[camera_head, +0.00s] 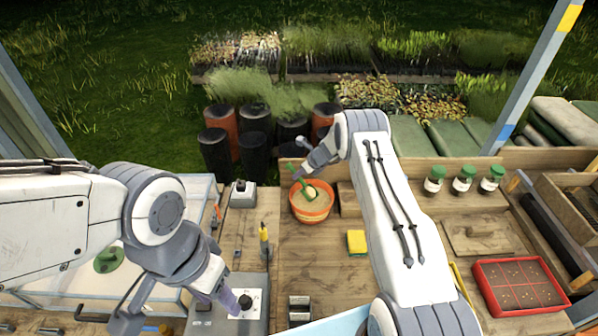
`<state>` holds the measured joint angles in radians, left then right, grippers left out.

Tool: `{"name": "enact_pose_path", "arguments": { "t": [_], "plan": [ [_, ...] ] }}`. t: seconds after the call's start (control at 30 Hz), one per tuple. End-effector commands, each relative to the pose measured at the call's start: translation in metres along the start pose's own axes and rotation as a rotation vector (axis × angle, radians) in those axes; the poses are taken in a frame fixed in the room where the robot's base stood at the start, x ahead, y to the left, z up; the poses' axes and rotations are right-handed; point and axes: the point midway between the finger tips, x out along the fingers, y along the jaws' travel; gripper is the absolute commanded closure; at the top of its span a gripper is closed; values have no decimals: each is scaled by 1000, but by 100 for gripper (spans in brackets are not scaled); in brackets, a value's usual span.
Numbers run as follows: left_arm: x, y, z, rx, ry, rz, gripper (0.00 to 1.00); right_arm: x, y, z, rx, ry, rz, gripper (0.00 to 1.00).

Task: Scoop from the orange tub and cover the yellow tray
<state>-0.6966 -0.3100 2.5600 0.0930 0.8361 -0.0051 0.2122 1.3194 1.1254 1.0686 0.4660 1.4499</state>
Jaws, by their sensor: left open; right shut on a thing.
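The orange tub (325,216) stands on the bench in the middle, holding pale tan grain. A green scoop (308,190) is in the tub, its bowl at the grain's surface with some tan grain in it. My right gripper (299,175) is above the tub's back left rim, shut on the scoop's handle. My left gripper (178,306) is open at the lower left, beside a grey device, away from the tub. A thin yellow edge (462,285) shows right of my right arm; it may be the yellow tray, mostly hidden by that arm.
A red tray (483,272) of dark soil lies at the right. A yellow sponge (357,242) lies between the tub and my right arm. Several green-capped jars (463,181) stand at the back right. A grey device (258,300) sits beside my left gripper. Bare bench lies below the tub.

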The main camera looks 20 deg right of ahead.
Motion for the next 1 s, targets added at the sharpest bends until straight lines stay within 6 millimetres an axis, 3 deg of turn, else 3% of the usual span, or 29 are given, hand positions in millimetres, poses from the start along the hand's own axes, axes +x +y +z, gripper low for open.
{"name": "enact_pose_path", "arguments": {
  "t": [0.17,0.6,1.0],
  "plan": [
    [-4,0,0,0,0,0,50,-2,0,2,-1,6,0,100],
    [-41,3,-2,0,0,0,50,-27,0,19,-3,116,-1,100],
    [-32,2,-2,0,0,0,50,-49,0,36,-5,240,1,100]
  ]
}}
